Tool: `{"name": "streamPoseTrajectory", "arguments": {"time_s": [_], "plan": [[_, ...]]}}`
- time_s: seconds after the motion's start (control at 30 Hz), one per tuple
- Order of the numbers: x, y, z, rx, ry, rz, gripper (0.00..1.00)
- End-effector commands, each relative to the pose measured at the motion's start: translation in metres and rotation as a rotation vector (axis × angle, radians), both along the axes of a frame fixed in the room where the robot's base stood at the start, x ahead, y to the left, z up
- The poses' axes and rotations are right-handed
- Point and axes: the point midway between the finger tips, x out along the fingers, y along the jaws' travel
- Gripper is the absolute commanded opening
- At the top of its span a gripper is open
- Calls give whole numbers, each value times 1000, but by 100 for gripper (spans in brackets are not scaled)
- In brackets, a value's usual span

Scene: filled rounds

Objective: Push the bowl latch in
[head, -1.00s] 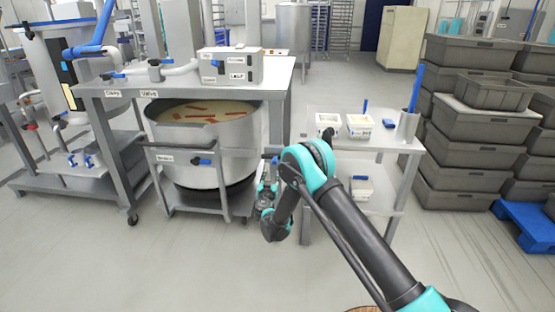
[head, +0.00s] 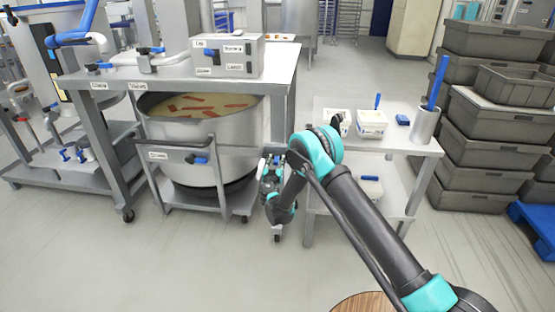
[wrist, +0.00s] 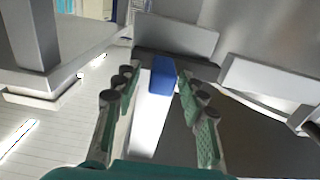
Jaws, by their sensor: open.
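A large steel bowl (head: 205,140) holding pale liquid with reddish strips stands in a wheeled frame under the left table. A blue-handled latch (head: 197,160) sits on the frame's front bar, beside a small label I cannot read. My gripper (head: 273,160) is low, just right of the bowl's frame, between it and the right table. In the wrist view my gripper (wrist: 154,76) is open, with its fingers apart. A blue block (wrist: 163,75) on a pale bar shows between and beyond the fingers; I cannot tell whether it is the bowl latch or whether they touch.
The left steel table (head: 180,84) carries a labelled control box (head: 228,56) and valves. The right table (head: 400,138) holds white tubs (head: 372,122) and a steel cylinder (head: 424,125). Grey crates (head: 485,130) are stacked at the right. The floor in front is clear.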

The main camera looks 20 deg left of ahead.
Motion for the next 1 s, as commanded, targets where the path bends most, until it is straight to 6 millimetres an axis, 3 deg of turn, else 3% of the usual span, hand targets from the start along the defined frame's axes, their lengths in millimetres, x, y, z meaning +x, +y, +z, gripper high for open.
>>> {"name": "streamPoseTrajectory", "arguments": {"time_s": [0.1,0.43,0.8,1.0], "plan": [[0,0,0,0,0,0,41],[0,0,0,0,0,0,0],[-1,3,0,0,0,1,0],[-9,33,0,0,0,4,0]]}}
